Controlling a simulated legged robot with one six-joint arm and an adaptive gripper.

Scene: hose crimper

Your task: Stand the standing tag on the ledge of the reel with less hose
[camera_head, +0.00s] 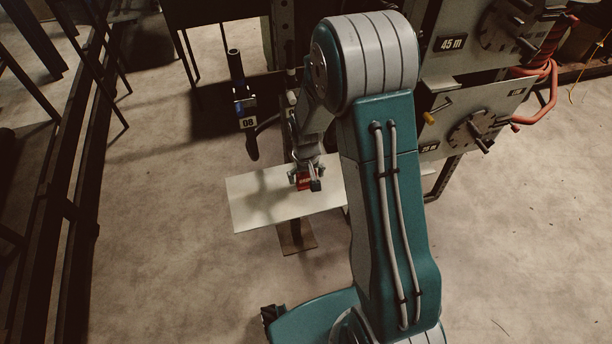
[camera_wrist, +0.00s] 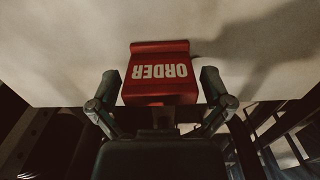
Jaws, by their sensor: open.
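The red standing tag (camera_wrist: 160,72), printed ORDER, is upside down in the wrist view. It rests on the white table (camera_head: 258,203), where it shows small and red in the head view (camera_head: 303,182). My gripper (camera_wrist: 160,86) is open, with one finger at each side of the tag and small gaps showing. In the head view my gripper (camera_head: 306,174) is low over the table at the tag. The upper reel (camera_head: 508,27) has a plate reading 45 m. The lower reel (camera_head: 468,134) has a plate that looks like 25 m. Their ledges are hard to make out, partly behind my arm.
Red-orange hose (camera_head: 548,90) hangs at the right of the reel rack. A dark post device (camera_head: 243,105) with a plate reading 08 stands behind the table's left. Dark frames line the left side. Open floor lies in front of the table.

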